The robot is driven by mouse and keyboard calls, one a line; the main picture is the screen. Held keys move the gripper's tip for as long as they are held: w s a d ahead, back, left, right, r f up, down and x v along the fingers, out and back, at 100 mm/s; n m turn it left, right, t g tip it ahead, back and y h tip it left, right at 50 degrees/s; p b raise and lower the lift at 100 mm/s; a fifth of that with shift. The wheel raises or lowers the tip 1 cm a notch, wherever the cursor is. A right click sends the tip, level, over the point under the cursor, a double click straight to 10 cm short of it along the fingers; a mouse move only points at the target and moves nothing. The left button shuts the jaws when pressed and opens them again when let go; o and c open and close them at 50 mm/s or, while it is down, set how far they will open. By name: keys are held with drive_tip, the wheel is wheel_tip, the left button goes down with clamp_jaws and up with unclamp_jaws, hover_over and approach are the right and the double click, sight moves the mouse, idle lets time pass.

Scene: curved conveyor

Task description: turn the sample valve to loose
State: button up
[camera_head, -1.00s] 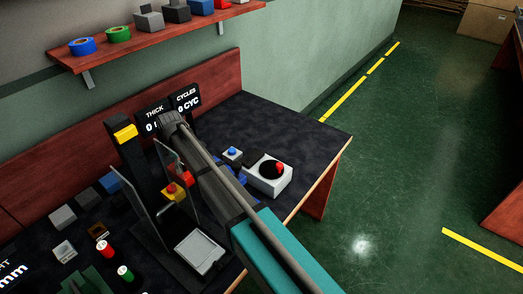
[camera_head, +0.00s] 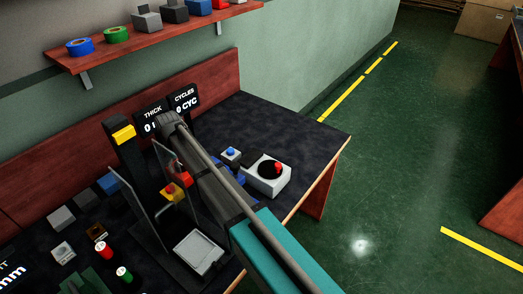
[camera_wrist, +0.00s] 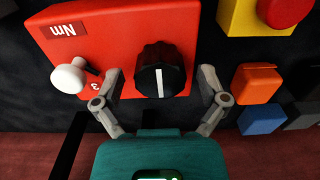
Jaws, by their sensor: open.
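In the wrist view, a black ribbed knob (camera_wrist: 162,70) with a white line sits on the face of a red box (camera_wrist: 110,40). The white line points down in the picture. No label naming the sample valve is readable, so I cannot tell for sure that this knob is it. My gripper (camera_wrist: 160,80) is open, with one finger on each side of the knob and a visible gap at each side. A white ball-ended lever (camera_wrist: 70,77) is on the same box, left of the left finger.
In the wrist view, a yellow box (camera_wrist: 240,18) with a red button stands at upper right, near an orange block (camera_wrist: 256,84) and a blue block (camera_wrist: 262,119). In the head view, a white box (camera_head: 268,180) with a red knob stands right of my arm. The table's far right is clear.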

drive_tip(key=m, duration=0.5)
drive_tip(key=shift+m, duration=0.4)
drive_tip(key=m, duration=0.5)
drive_tip(key=shift+m, duration=0.4)
drive_tip(key=m, duration=0.5)
drive_tip(key=shift+m, duration=0.4)
drive_tip(key=m, duration=0.5)
drive_tip(key=shift+m, duration=0.4)
wheel_tip(320, 180, up, 14)
drive_tip(key=p, duration=1.4)
drive_tip(key=s+d+f+n+b, duration=0.1)
drive_tip(key=s+d+n, duration=0.2)
drive_tip(key=d, duration=1.1)
drive_tip(key=s+d+f+n+b, duration=0.1)
drive_tip(key=s+d+n, duration=0.2)
drive_tip(key=d, duration=1.2)
drive_tip(key=shift+s+d+f+n, duration=0.2)
drive_tip(key=shift+s+d+n, duration=0.1)
drive_tip(key=shift+n, duration=0.8)
